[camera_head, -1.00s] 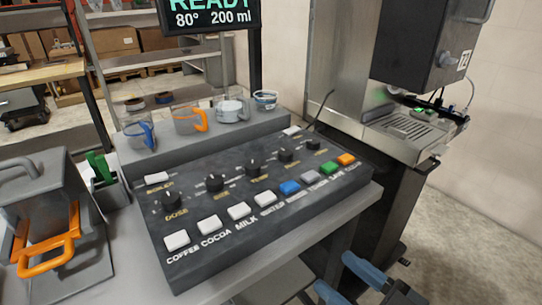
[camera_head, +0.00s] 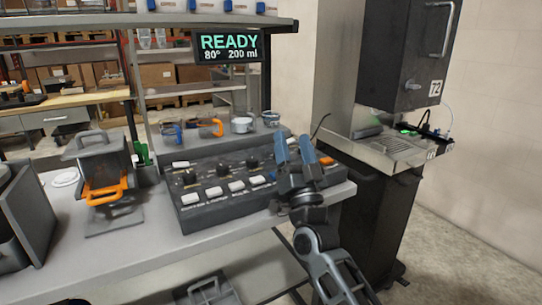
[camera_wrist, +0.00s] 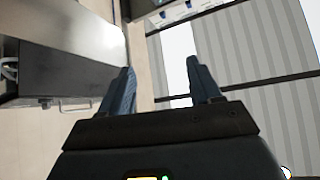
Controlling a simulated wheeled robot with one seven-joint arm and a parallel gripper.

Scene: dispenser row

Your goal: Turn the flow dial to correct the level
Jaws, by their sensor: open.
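The dark sloped control panel (camera_head: 215,217) sits on the grey bench, with a row of black dials above a row of buttons. Three dials show clearly: a left dial (camera_head: 183,179), a second dial (camera_head: 221,169) and a third dial (camera_head: 252,163). The dials further right are hidden behind my gripper, and I cannot read which is the flow dial. My gripper (camera_head: 294,149) is open and empty, its blue fingers pointing up in front of the panel's right part. In the wrist view my gripper (camera_wrist: 162,92) has nothing between its fingers; no dial shows there.
A display (camera_head: 230,46) reads READY, 80°, 200 ml. Cups, including an orange-handled cup (camera_head: 211,128), stand on the ledge behind the panel. A tall machine (camera_head: 405,60) stands right. A grey box with an orange handle (camera_head: 107,190) sits left. Open floor lies at right.

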